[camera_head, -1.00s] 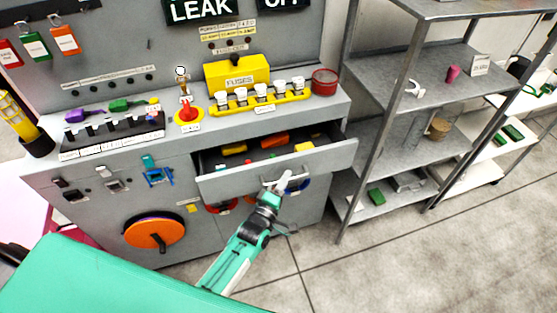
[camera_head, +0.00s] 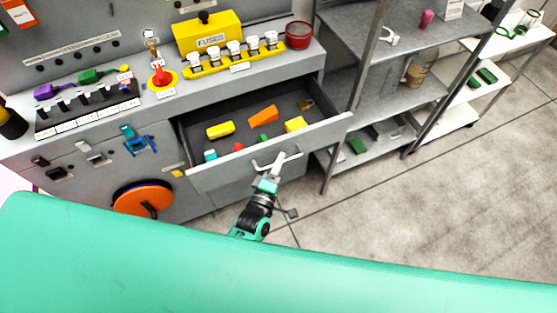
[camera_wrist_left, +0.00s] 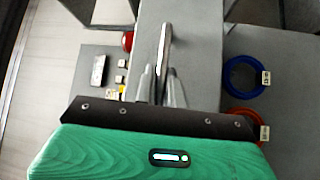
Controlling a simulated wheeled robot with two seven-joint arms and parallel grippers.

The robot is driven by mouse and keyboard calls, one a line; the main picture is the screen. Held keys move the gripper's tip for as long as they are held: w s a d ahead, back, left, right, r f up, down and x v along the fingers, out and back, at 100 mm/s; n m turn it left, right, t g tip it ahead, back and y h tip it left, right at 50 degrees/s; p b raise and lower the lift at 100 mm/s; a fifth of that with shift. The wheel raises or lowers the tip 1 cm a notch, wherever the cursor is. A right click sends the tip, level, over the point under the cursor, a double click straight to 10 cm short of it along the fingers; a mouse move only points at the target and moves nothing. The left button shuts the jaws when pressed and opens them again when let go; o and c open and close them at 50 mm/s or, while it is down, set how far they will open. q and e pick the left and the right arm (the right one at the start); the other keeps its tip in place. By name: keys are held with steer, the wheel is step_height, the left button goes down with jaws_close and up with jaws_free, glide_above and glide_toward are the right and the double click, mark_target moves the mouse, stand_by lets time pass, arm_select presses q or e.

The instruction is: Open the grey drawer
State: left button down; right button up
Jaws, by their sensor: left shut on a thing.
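The grey drawer (camera_head: 335,131) is pulled out of the grey cabinet. Inside it lie a yellow block (camera_head: 220,129), an orange block (camera_head: 263,114), another yellow block (camera_head: 295,124) and small green, red and cyan pieces. My left gripper (camera_head: 277,162) is at the middle of the drawer front, shut on its handle. In the left wrist view the gripper fingers (camera_wrist_left: 157,85) close around the thin handle bar (camera_wrist_left: 166,45) on the drawer's front. My right gripper is not in view.
A yellow fuse box (camera_head: 208,36), a row of fuses and a red bin (camera_head: 298,35) stand on the cabinet top. An orange wheel (camera_head: 142,198) is on the cabinet front. Metal shelves (camera_head: 385,95) stand close right of the drawer. The floor (camera_head: 430,215) in front is clear.

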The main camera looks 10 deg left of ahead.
arm_select(q)
steer(key=c, duration=1.5)
jaws_free()
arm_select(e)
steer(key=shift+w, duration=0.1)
